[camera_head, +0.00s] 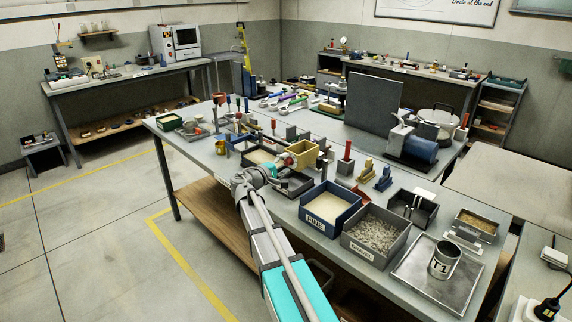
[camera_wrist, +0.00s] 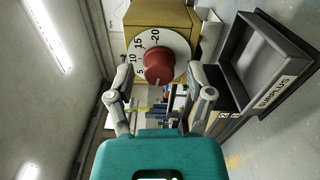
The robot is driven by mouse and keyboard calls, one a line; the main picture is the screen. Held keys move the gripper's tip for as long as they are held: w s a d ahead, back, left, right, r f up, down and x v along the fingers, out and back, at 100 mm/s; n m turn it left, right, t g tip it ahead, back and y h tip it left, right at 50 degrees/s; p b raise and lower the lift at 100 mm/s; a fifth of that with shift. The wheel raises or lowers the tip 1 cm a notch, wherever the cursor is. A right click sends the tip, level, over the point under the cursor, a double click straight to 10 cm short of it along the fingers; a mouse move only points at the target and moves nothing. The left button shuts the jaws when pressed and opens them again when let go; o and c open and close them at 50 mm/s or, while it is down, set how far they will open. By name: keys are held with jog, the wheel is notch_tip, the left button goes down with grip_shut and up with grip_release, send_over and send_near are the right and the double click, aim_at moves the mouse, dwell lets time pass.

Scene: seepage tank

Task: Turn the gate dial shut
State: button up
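The gate dial is a red round knob (camera_wrist: 158,66) on a white scale disc (camera_wrist: 178,47), fixed to the face of a yellow box (camera_wrist: 178,17). Marks 5, 10, 15 and 20 show on the disc; I cannot clearly tell which one the knob points at. In the head view the yellow box (camera_head: 304,151) stands mid-table, its dial face toward my arm. My gripper (camera_wrist: 161,75) is open, with one finger to the left and one to the right of the knob, apparently not touching it. It also shows in the head view (camera_head: 272,172), close before the box.
A grey tray labelled SURPLUS (camera_wrist: 250,75) lies to the right in the wrist view. On the table, a blue bin marked FINE (camera_head: 327,224), a gravel bin (camera_head: 352,252) and a metal tray (camera_head: 406,287) with a T1 cup (camera_head: 444,261) stand right of my arm.

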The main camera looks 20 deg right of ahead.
jog(key=shift+a, duration=0.1)
dwell(0.3)
jog(key=v, duration=1.1)
jog(key=shift+s+a, duration=0.15)
jog(key=shift+a, duration=0.25)
jog(key=s+f+m+g+y+p, duration=0.4)
jog(key=s+f+y, duration=0.3)
jog(key=s, duration=0.4)
jog(key=s+a+f+m+g+y+p, duration=0.1)
jog(key=s+a+y+p, duration=0.4)
jog(key=s+a+y, duration=0.5)
jog(key=shift+s+a+f+g, duration=0.4)
jog(key=shift+f+g, duration=0.1)
jog(key=shift+g, duration=0.1)
